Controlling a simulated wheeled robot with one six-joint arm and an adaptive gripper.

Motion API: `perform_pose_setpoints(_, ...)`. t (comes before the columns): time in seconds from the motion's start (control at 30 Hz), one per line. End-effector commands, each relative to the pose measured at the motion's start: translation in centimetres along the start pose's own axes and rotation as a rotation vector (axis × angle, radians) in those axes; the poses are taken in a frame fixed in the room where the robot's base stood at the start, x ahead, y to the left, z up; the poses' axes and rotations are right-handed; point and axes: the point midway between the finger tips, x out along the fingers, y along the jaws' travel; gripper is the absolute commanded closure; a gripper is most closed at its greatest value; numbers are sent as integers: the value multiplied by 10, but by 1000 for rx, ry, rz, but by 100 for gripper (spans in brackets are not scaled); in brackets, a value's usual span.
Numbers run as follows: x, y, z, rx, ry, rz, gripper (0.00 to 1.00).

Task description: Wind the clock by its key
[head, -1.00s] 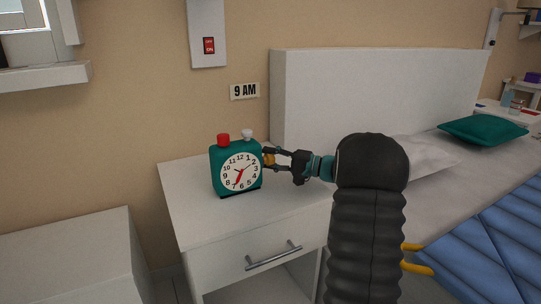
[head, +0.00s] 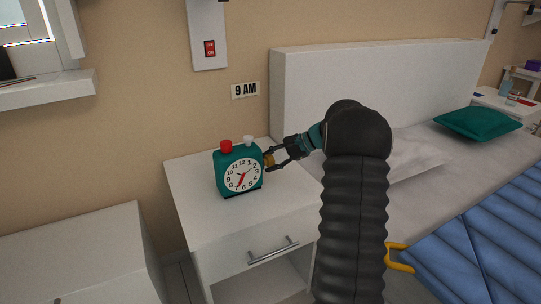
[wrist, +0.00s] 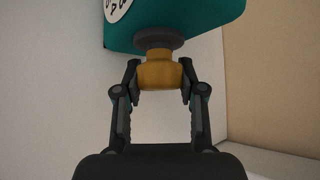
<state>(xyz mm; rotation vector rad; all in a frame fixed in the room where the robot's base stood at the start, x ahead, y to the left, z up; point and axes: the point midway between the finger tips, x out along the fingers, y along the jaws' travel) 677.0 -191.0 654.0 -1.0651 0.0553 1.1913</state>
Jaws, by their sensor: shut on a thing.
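The teal alarm clock (head: 225,178) stands upright on the white nightstand, with a white dial, red hands, and a red and a white knob on top. Its yellow key (head: 269,160) sticks out of the right side. My gripper (head: 271,160) reaches it from the right and is shut on the key. In the wrist view the key (wrist: 160,72) sits between the two fingers of my gripper (wrist: 160,78), joined by a grey collar to the clock (wrist: 185,22). The fingertips partly cover the key's sides.
The nightstand top (head: 205,212) is clear around the clock. A drawer with a metal handle (head: 273,250) is below. A white headboard (head: 370,85) and bed stand to the right.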

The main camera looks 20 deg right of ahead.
Motion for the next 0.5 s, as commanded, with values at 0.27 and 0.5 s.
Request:
perform_pose_setpoints(0.27, 1, 1, -1, 181, -1, 187, 95)
perform_pose_setpoints(0.5, 1, 2, -1, 343, -1, 348, 95)
